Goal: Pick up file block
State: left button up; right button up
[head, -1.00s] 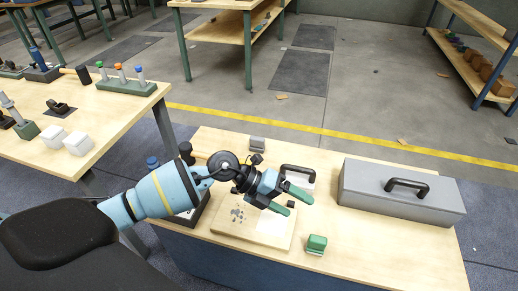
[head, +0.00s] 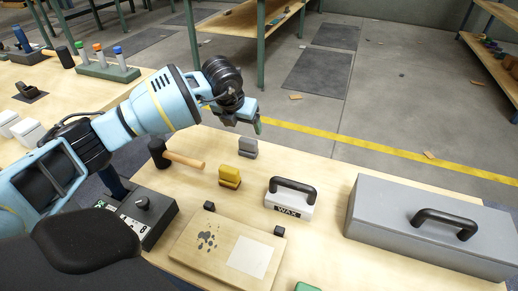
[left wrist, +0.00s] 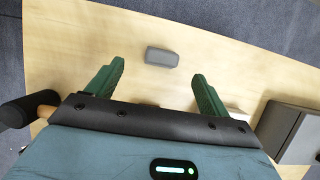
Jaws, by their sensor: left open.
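A small grey block (head: 247,147), likely the file block, stands near the far edge of the wooden bench, behind a yellow block (head: 230,176). It also shows in the left wrist view (left wrist: 162,57), lying beyond and between the fingertips, apart from both. My left gripper (head: 255,123) is above the bench's far edge, behind and above the grey block in the head view. In the left wrist view its green fingers (left wrist: 158,72) are spread and hold nothing. One finger is mostly hidden in the head view. My right gripper is not in view.
Around the blocks are a hammer (head: 184,158), a wax block with a black handle (head: 289,200), a wooden board (head: 205,262) with two black clips, a black control box (head: 150,215) and a grey toolbox (head: 430,227). A green block (head: 307,287) shows at the bottom edge.

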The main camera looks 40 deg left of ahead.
aim_at(248, 140)
pick_arm(q)
jog(key=b+x, duration=0.1)
jog(key=x, duration=0.1)
jog(key=shift+w+f, duration=0.2)
jog(key=shift+f, duration=0.2)
jog(key=shift+d, duration=0.1)
jog(key=shift+x, duration=1.25)
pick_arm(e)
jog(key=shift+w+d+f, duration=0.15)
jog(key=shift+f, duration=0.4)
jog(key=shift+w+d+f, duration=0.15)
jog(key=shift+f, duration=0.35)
pick_arm(q)
jog(key=x, duration=0.1)
jog(key=b+x, duration=0.1)
jog(key=x, duration=0.2)
jog(key=shift+s+d+f+b, duration=0.15)
jog(key=shift+s+f+b, duration=0.05)
jog(key=shift+f+b, duration=0.15)
jog(key=shift+w+f, duration=0.15)
jog(key=shift+f, duration=0.1)
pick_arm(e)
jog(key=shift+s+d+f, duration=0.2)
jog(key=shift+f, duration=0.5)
